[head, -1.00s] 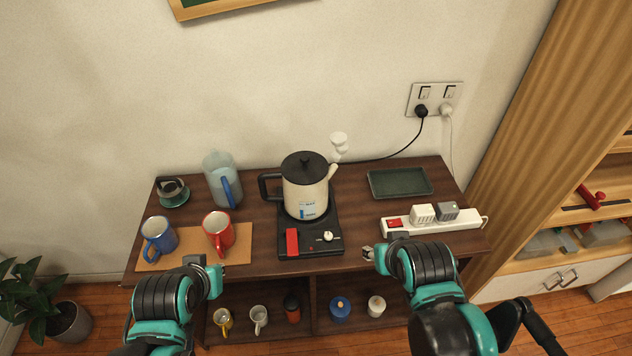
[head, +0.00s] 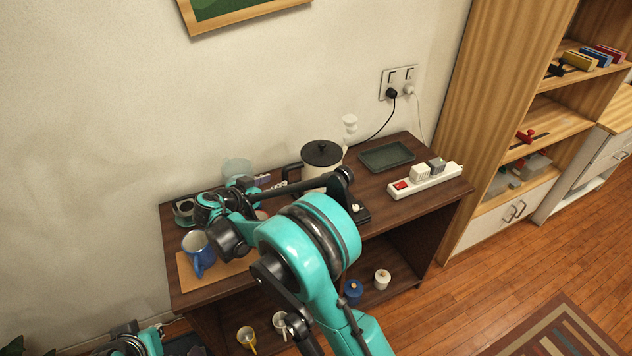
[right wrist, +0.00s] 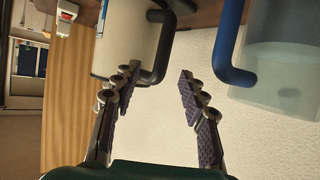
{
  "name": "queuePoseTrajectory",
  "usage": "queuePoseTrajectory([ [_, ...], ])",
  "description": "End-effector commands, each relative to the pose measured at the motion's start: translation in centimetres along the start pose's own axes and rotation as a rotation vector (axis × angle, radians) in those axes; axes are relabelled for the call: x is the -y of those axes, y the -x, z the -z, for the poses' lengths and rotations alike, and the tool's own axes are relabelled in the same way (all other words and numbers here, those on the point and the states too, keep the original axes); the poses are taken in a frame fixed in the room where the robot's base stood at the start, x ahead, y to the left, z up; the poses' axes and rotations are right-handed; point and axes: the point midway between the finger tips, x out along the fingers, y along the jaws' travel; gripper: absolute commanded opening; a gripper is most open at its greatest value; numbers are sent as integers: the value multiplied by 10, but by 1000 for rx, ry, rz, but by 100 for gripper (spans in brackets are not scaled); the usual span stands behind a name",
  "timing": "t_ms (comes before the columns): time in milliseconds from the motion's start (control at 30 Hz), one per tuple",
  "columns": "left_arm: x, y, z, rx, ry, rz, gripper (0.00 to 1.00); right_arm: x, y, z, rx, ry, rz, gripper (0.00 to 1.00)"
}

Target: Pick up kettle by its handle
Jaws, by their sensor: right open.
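The kettle (head: 318,178) has a cream body, a black lid and a black handle (head: 291,172) on its left side. It stands on the dark hot plate (head: 359,213), partly hidden by my right arm. My right gripper (head: 272,185) is open and empty, just left of the handle. In the right wrist view, the kettle (right wrist: 129,38) and its handle (right wrist: 163,48) lie beyond the open right gripper (right wrist: 160,72). One finger overlaps the kettle's edge near the handle; contact cannot be told. My left gripper (head: 145,330) is at the lower left, its jaws unclear.
The blue-handled pitcher (head: 237,168) stands close left of the gripper; its handle (right wrist: 228,45) is near one finger. A blue mug (head: 197,252) is on the brown mat (head: 228,268). A green tray (head: 386,156) and power strip (head: 425,181) are at right.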

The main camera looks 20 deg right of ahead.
Motion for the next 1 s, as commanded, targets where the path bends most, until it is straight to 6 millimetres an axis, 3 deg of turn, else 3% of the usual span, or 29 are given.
queuePoseTrajectory([
  [433, 0, -12, -9, 0, 0, 0, 0, 5, -40, -7, -25, -27, -6, 43],
  [700, 0, -26, -19, 0, 0, 0, 0, 4, -79, -8, -24, -26, -6, 43],
  [933, 0, -25, -18, 0, 0, 0, 0, 4, -80, -6, -24, -25, -4, 43],
  [1000, 0, -25, -18, 0, 0, 0, 0, 4, -80, -6, -24, -25, -4, 24],
])
